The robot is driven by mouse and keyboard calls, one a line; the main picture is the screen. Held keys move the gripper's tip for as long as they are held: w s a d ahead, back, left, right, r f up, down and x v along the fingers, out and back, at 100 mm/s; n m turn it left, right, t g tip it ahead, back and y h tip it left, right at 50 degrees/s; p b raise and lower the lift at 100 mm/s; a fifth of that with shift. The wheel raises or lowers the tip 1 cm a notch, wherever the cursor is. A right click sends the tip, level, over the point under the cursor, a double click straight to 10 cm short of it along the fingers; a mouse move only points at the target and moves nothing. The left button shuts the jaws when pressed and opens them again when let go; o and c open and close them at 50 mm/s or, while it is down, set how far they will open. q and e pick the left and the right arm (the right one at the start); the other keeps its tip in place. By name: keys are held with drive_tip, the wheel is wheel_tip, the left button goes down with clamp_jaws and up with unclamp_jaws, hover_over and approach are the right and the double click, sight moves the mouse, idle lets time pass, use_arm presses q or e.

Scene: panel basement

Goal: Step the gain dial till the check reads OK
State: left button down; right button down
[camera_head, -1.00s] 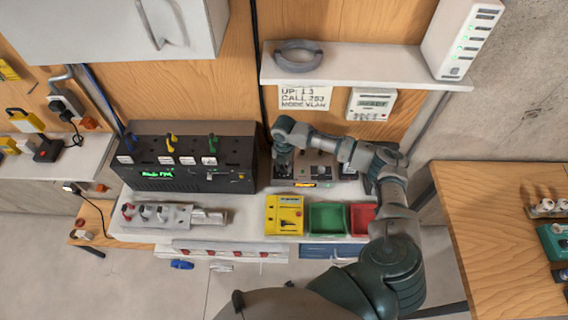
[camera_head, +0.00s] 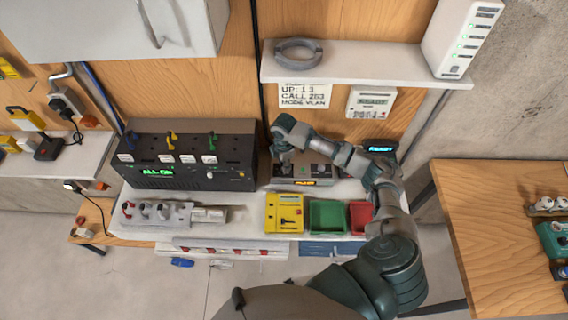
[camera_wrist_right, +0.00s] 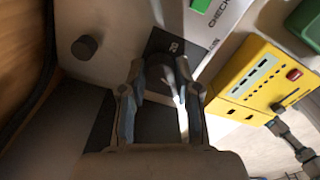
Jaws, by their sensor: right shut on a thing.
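The grey instrument box (camera_head: 322,171) stands on the bench against the wood wall, with a small orange-lit display (camera_head: 305,183) on its front edge. In the right wrist view its panel (camera_wrist_right: 113,18) carries a printed CHECK label (camera_wrist_right: 203,5) and a round dark knob (camera_wrist_right: 84,47). My right gripper (camera_wrist_right: 163,88) is shut on another dark knob, the dial (camera_wrist_right: 168,67), on a black patch of this panel. In the head view my right gripper (camera_head: 282,158) is over the box's left part and hides the dial. My left gripper is not in view.
A black unit (camera_head: 190,150) with coloured plugs reads ALL OK in green. A yellow meter (camera_head: 284,213), green bin (camera_head: 326,215) and red bin (camera_head: 361,214) stand in front of the instrument. A shelf (camera_head: 350,65) hangs above; a wooden table (camera_head: 500,220) is at right.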

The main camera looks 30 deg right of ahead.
drive_tip(key=shift+m, duration=1.9)
drive_tip(key=c, duration=0.8)
unclamp_jaws()
drive_tip(key=shift+w+d, duration=0.1)
drive_tip(key=shift+w, duration=0.05)
drive_tip(key=shift+r, duration=0.1)
wheel_tip(320, 180, up, 12)
drive_tip(key=shift+f, duration=0.2)
